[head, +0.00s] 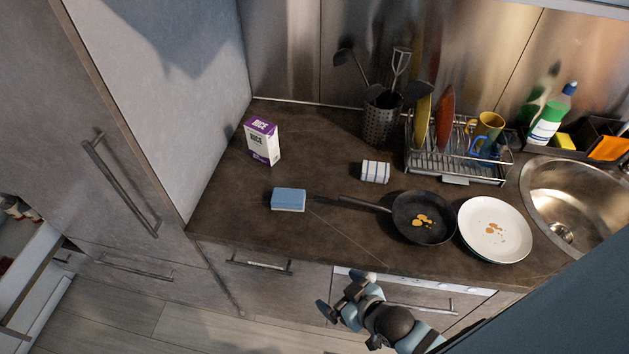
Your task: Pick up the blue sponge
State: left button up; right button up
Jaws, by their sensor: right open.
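The blue sponge (289,198) lies flat on the dark countertop, near its front edge, left of the frying pan. It has a blue top and a paler lower side. My right gripper (338,296) is open and empty, in front of the counter and lower in the picture than the sponge, to its right. It is apart from the sponge. My left gripper is not in view.
A black pan (423,217) with its handle pointing left and a white plate (495,229), both with food scraps, sit right of the sponge. A rice box (262,142) and a striped cloth (375,172) stand behind. Drawer handles (258,266) line the front. Counter around the sponge is clear.

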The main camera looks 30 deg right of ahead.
aim_at(285, 199)
jog(key=z, duration=0.6)
jog(key=u, duration=1.45)
jog(key=z, duration=1.45)
